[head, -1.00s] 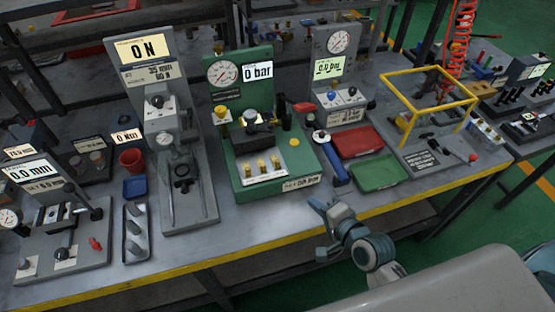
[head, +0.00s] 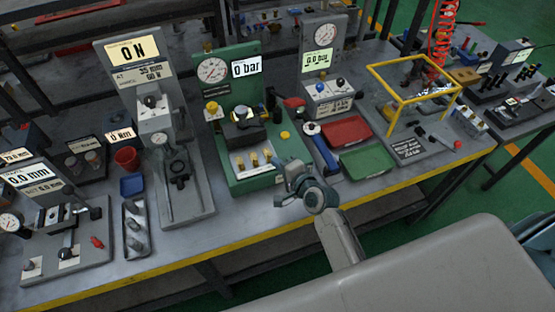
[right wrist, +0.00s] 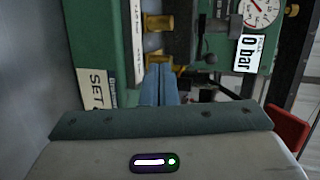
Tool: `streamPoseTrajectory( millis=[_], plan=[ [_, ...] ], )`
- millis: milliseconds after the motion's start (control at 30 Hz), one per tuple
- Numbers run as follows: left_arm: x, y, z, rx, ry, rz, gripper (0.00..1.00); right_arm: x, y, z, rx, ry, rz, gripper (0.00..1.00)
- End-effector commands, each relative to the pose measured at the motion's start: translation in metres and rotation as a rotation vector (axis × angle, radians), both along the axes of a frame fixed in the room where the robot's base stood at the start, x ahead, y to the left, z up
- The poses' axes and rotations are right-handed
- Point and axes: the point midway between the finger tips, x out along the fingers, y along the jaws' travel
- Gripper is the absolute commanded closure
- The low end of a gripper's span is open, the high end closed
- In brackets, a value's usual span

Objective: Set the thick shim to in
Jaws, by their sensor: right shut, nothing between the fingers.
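The green valve stand (head: 243,135) stands mid-bench. Several brass knobs (head: 254,161) line the pale plate on its front; I cannot tell which one is the thick shim. Two knobs show in the right wrist view, the farther one (right wrist: 159,23) clear and the nearer one (right wrist: 155,55) partly behind the fingertips. My right gripper (right wrist: 160,70) is shut and empty, its fingertips close to the nearer knob; I cannot tell whether they touch. In the head view it is at the stand's front right corner. My left gripper is not in view.
The stand's display (head: 246,67) reads 0 bar.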

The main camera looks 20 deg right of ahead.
Motion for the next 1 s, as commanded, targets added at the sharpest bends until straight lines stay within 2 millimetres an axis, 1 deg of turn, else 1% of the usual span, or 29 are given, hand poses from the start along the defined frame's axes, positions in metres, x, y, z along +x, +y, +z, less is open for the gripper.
streamPoseTrajectory(
  millis=[100, 433, 500, 733, 867, 1000],
  plan=[
    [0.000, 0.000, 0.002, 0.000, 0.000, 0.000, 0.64, 0.004, 0.002, 0.000, 0.000, 0.000, 0.000, 1.00],
    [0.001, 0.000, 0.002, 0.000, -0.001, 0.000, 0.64, 0.006, 0.002, 0.000, -0.001, 0.000, 0.000, 1.00],
    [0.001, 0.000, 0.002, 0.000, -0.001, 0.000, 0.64, 0.012, 0.002, 0.000, -0.001, -0.001, 0.000, 1.00],
    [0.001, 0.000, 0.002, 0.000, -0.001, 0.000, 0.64, 0.046, 0.003, 0.000, -0.001, -0.001, 0.000, 1.00],
    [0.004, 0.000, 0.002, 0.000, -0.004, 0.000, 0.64, 0.053, 0.003, 0.000, -0.001, -0.001, 0.000, 1.00],
    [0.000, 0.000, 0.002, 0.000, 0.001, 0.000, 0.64, 0.054, 0.003, 0.000, -0.001, -0.001, 0.000, 1.00]
  ],
)
